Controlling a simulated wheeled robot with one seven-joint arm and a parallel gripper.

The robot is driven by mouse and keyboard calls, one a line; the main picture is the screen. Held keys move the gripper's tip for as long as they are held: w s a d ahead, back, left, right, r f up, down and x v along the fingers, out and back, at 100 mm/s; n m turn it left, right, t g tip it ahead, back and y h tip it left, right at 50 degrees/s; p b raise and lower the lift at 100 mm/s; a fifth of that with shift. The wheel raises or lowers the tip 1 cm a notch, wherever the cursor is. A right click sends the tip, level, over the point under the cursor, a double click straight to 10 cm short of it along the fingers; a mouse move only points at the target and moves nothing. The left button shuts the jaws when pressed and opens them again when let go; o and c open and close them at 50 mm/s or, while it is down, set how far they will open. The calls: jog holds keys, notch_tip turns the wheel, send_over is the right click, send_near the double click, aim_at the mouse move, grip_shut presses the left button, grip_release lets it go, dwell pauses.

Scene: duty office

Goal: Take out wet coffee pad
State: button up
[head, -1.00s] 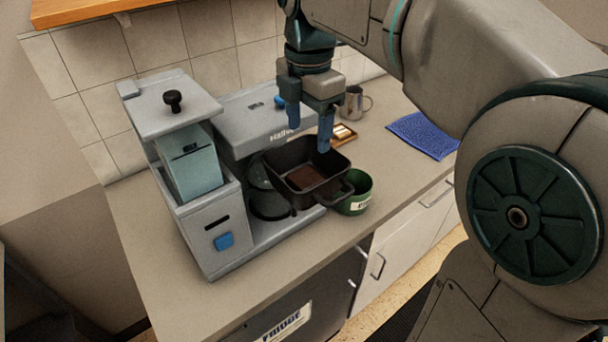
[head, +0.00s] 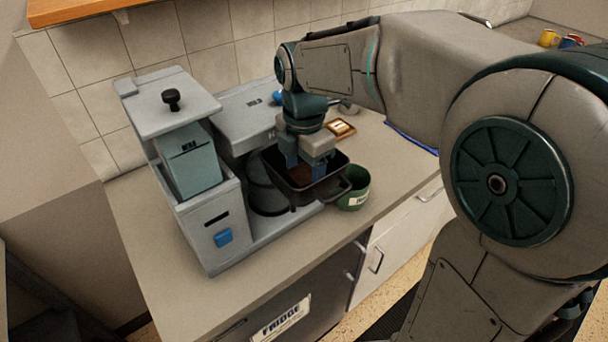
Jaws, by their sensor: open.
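The wet coffee pad (head: 301,175) is a brown patch at the bottom of a black filter basket (head: 322,191), partly hidden by my gripper. The basket sticks out at the front of the grey coffee machine (head: 214,225), with its handle toward the front right. My gripper (head: 305,168) points down into the basket, its blue fingers apart. The fingertips are low inside the basket near the pad; I cannot tell whether they touch it.
A green cup (head: 355,188) stands just right of the basket. A small wooden-framed item (head: 341,128) lies behind it. A blue cloth (head: 412,138) is mostly hidden by my arm. The counter (head: 268,252) is clear in front of the machine.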

jog(key=c, duration=0.7)
jog(key=shift+c, duration=0.2)
